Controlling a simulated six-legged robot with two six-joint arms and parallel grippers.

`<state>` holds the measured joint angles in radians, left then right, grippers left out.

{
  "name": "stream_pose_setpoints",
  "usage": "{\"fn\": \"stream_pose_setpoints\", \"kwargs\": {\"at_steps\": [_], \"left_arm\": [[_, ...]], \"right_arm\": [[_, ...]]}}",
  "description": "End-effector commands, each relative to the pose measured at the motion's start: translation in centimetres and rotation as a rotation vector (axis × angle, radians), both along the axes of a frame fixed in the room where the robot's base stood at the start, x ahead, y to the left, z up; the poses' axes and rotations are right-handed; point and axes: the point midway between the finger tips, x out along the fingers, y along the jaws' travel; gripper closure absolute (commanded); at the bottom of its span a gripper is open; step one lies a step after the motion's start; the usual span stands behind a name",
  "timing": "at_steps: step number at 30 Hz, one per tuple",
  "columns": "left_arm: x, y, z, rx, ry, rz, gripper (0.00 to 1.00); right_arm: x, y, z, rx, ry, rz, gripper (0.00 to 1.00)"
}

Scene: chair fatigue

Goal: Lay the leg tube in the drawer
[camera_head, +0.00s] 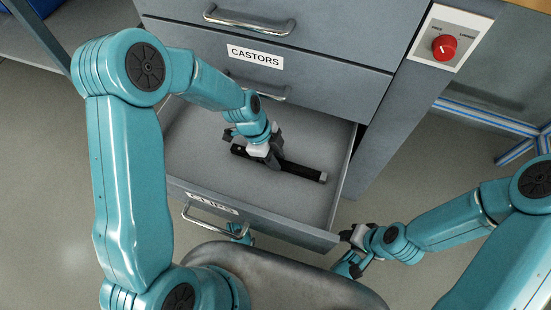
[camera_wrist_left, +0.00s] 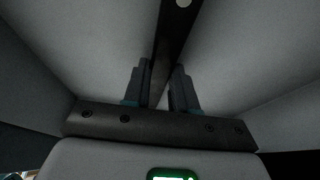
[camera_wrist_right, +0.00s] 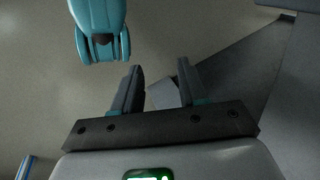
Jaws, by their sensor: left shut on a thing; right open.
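The leg tube (camera_head: 303,172) is a dark bar with a light grey end. It lies lengthwise inside the open lower drawer (camera_head: 290,232), low over the drawer's floor; I cannot tell if it touches. My left gripper (camera_head: 270,158) reaches down into the drawer and is shut on the tube. In the left wrist view the tube (camera_wrist_left: 174,35) runs between the fingers (camera_wrist_left: 160,82) and away. My right gripper (camera_head: 350,243) is open and empty, outside the drawer by its front right corner. Its spread fingers show in the right wrist view (camera_wrist_right: 160,78).
A shut drawer labelled CASTORS (camera_head: 255,57) is above the open one. Blue-striped rails (camera_head: 490,118) are at right.

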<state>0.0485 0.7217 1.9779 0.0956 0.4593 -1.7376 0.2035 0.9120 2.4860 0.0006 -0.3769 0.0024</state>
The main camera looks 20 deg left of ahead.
Motion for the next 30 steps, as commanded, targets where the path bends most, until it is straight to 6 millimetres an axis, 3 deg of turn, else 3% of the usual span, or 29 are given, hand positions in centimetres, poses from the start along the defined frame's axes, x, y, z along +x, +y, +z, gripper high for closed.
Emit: {"fn": "stream_pose_setpoints", "kwargs": {"at_steps": [10, 11, 12, 13, 23, 30], "left_arm": [[0.1, 0.0, -0.3, 0.0, -0.002, 0.001, 1.0], [0.0, 0.0, -0.2, 0.0, -0.002, 0.001, 0.64], [0.0, 0.0, -0.2, 0.0, -0.001, 0.0, 0.51], [0.0, 0.0, -0.2, 0.0, -0.001, 0.0, 0.48], [0.0, 0.0, 0.3, 0.0, -0.001, 0.0, 0.48], [0.2, 1.8, 4.9, 0.0, -0.005, 0.004, 0.48]], "right_arm": [[0.2, 0.0, -0.4, -0.002, -0.007, 0.0, 0.57], [0.2, 0.0, -0.2, -0.002, -0.007, 0.0, 0.57], [0.2, 0.0, -0.2, -0.002, -0.007, 0.0, 0.57], [0.2, 0.0, -0.2, -0.002, -0.007, 0.0, 0.57], [0.0, 0.0, 0.3, 0.0, 0.0, 0.001, 0.57], [-1.2, 0.3, 2.6, 0.008, 0.037, 0.009, 0.57]]}}
